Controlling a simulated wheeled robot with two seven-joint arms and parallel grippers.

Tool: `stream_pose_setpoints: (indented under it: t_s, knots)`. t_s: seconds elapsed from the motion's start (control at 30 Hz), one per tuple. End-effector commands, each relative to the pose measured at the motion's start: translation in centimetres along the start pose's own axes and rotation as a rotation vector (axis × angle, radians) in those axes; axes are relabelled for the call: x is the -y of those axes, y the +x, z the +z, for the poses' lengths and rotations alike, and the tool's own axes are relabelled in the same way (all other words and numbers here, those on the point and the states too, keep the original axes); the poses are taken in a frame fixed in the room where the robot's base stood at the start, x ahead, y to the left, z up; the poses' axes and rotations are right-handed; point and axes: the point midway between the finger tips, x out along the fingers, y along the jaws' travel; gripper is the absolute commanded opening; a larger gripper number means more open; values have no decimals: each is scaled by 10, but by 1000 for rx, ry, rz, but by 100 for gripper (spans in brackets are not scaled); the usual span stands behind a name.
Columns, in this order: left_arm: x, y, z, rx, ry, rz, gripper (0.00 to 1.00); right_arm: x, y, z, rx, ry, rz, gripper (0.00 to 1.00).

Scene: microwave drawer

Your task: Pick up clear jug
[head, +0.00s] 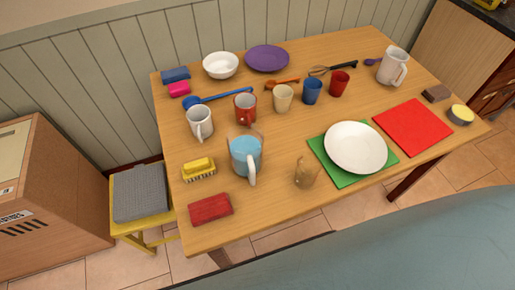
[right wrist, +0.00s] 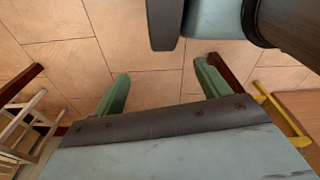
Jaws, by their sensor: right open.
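A clear jug (head: 246,156) with light blue lower walls or contents, a see-through rim and a white handle stands upright on the wooden table, left of the middle, near the front edge. Its handle faces the front. My right gripper (right wrist: 162,86) shows in the right wrist view with its two green fingers spread wide and nothing between them. Neither gripper shows in the head view, so the distance to the jug cannot be told.
A yellow stool (head: 124,204) stands left of the table (head: 270,211).

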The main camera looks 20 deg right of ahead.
Motion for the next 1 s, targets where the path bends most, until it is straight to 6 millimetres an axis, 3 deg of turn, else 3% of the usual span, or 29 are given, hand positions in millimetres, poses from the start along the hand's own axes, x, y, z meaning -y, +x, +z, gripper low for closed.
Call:
stream_pose_setpoints:
  t_s: [0.1,0.3,0.47,0.77,0.83,1.0]
  knots:
    - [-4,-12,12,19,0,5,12,-1,-33,-49,-35,6,1,75]
    - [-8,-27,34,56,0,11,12,-5,-106,-118,-77,20,4,75]
    - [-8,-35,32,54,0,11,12,-8,-165,-155,-103,25,6,75]
    - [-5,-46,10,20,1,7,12,-6,-260,-210,-168,-26,-20,75]
    - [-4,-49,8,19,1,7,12,0,-290,-238,-207,-98,-51,75]
    - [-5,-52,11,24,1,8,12,21,-326,-290,-264,-318,-135,75]
